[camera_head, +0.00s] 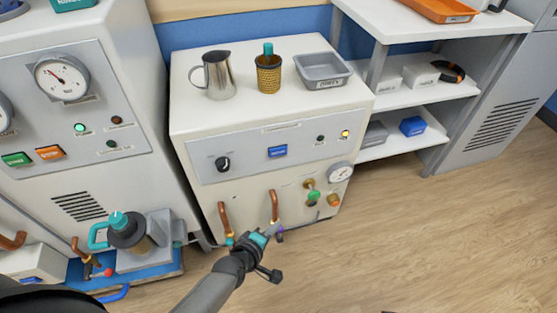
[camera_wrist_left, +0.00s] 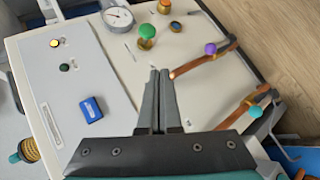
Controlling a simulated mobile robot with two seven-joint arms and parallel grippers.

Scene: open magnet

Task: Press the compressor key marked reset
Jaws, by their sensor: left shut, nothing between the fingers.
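The compressor is a white cabinet (camera_head: 190,125) in the middle of the head view, with a grey control panel (camera_head: 240,163) on its front. A blue key (camera_head: 278,151) sits on that panel; its white lettering is too small to read. The same blue key shows left of the fingers in the left wrist view (camera_wrist_left: 91,109). My left gripper (camera_head: 268,231) is in front of the cabinet's lower part, below the panel and by the copper pipes. In the left wrist view its fingers (camera_wrist_left: 159,74) are together and empty, apart from the key.
A black knob (camera_head: 223,163), a lit yellow lamp (camera_head: 345,134), a gauge (camera_head: 340,172) and a green valve knob (camera_head: 314,195) are on the compressor front. Copper pipes (camera_head: 274,206) stick out below. A pitcher (camera_head: 219,75) stands on top. Open floor lies right.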

